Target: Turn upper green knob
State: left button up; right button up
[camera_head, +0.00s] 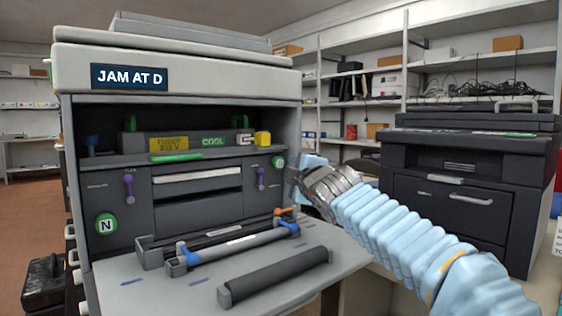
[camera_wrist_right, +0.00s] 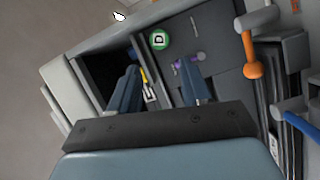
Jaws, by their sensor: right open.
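A grey printer (camera_head: 170,73) stands with its front open and a "JAM AT D" display. Round green discs on its inner panel are marked D (camera_head: 278,162) at the upper right and N (camera_head: 105,223) at the lower left; disc D also shows in the right wrist view (camera_wrist_right: 160,40). Small upright green parts (camera_head: 130,123) (camera_head: 240,121) sit on the fuser unit, above a flat green handle (camera_head: 185,156). I cannot tell which is the knob. My right gripper (camera_head: 297,178) is beside the panel's right edge; its fingers (camera_wrist_right: 160,85) are apart and empty. My left gripper is out of view.
Purple levers (camera_head: 128,188) (camera_head: 260,178) flank the panel's drawer. A blue-ended cartridge (camera_head: 235,247) and a dark roller (camera_head: 275,275) lie on the lowered door (camera_head: 345,262). A second dark printer (camera_head: 450,190) stands at right. Orange lever (camera_wrist_right: 250,55) shows near the right gripper.

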aim_at(279, 163)
jog(key=p+x, duration=0.5)
jog(key=x, duration=0.5)
jog(key=shift+r+p, duration=0.15)
jog(key=shift+p, duration=0.25)
jog(key=shift+w, duration=0.35)
jog(key=shift+c, duration=0.5)
jog(key=c, duration=0.7)
jog(key=shift+o, duration=0.2)
jog(key=shift+r+m+g+p, duration=0.1)
jog(key=shift+m+g+p, duration=0.3)
jog(key=shift+m+p, duration=0.4)
jog(key=shift+m, duration=0.5)
jog(key=shift+m+g, duration=0.4)
jog(key=shift+m, duration=0.2)
